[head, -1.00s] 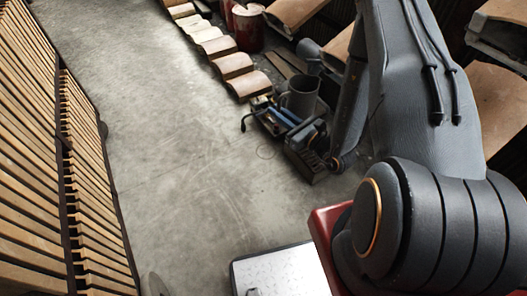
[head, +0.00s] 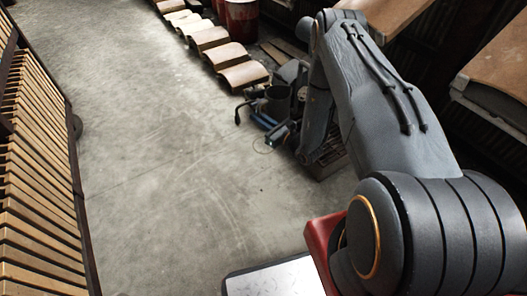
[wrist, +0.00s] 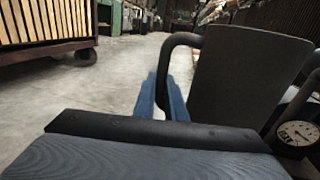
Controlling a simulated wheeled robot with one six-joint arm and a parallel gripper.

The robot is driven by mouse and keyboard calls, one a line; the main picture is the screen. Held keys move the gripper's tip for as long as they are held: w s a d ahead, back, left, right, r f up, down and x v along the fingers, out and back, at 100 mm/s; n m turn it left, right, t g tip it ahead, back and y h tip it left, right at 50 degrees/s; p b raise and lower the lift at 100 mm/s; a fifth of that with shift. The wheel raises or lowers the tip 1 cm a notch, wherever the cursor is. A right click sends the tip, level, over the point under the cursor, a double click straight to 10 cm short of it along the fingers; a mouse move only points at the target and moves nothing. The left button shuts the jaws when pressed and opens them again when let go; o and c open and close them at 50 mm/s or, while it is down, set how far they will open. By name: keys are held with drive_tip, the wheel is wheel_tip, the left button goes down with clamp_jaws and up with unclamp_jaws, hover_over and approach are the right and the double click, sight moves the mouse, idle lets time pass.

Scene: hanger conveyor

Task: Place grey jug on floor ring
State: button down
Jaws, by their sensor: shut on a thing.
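The grey jug (head: 278,102) is in my gripper, partly hidden by my arm in the head view. In the wrist view the jug (wrist: 243,75) looks dark grey and roughly upright, with its handle on the left. My gripper (wrist: 165,98) has its blue fingers close together at the handle and is shut on it. In the head view my gripper (head: 265,121) is just left of my forearm, above the floor. A faint thin ring (head: 263,146) shows on the floor just below the gripper. The jug's base is hidden in both views.
Slatted wooden racks (head: 38,165) stand along the left. Curved tan pieces (head: 209,38) line the floor at the back, beside a red drum (head: 241,20). A dark crate (head: 325,165) sits behind my arm. A round dial (wrist: 297,133) shows at right. The middle floor is open.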

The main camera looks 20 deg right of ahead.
drive_tip(key=w+a+f+b, duration=0.1)
drive_tip(key=w+f+b, duration=0.6)
drive_tip(key=f, duration=0.3)
drive_tip(key=w+a+f+b, duration=0.1)
drive_tip(key=w+f+b, duration=0.55)
drive_tip(key=f, duration=0.25)
drive_tip(key=f+b, duration=0.3)
drive_tip(key=f, duration=0.2)
drive_tip(key=f+b, duration=0.3)
drive_tip(key=f, duration=0.2)
drive_tip(key=shift+s+a+f, duration=0.1)
drive_tip(key=shift+s, duration=0.1)
drive_tip(key=shift+f, duration=0.1)
drive_tip(key=c, duration=2.2)
unclamp_jaws()
drive_tip(key=shift+f, duration=0.1)
drive_tip(key=o, duration=0.4)
